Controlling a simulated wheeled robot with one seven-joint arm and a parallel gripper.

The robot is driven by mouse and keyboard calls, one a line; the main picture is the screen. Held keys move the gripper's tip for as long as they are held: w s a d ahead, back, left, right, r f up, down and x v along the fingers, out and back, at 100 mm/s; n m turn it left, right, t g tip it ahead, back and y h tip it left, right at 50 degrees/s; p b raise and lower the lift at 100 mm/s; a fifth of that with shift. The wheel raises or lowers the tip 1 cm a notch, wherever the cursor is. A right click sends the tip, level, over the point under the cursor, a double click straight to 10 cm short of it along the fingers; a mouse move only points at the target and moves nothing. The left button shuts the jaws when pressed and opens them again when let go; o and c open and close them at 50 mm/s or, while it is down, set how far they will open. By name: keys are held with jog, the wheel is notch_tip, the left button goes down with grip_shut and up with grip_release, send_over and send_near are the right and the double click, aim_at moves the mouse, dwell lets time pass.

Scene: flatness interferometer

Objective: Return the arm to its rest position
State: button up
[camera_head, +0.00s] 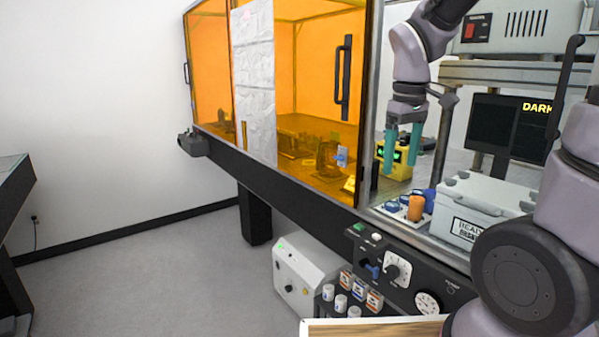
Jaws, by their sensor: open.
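My gripper (404,148) hangs from my arm at the upper right, with its two teal fingers pointing down. The fingers are apart and nothing shows between them. It is in the air at the open right part of the enclosure, in front of the yellow device (402,170) with a green display. Below it, apart from it, are an orange cylinder (416,208) and blue items on a white tray (391,215). My arm bends down from the top edge, and thicker links of it fill the right side of the view.
An amber-panelled enclosure (310,85) with a black handle (343,78) stands left of my gripper. A white lidded box (483,205) and a dark monitor (508,125) are to the right. A control panel (400,270) with knobs and a gauge is below. The floor at left is clear.

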jog(key=s+d+r+m+t+y, duration=0.2)
jog(key=s+r+m+t, duration=0.4)
jog(key=r+m, duration=0.4)
jog(key=shift+s+d+r, duration=0.4)
jog(key=shift+s+d, duration=0.15)
jog(key=shift+d, duration=0.1)
jog(key=shift+o, duration=0.2)
dwell(1.2)
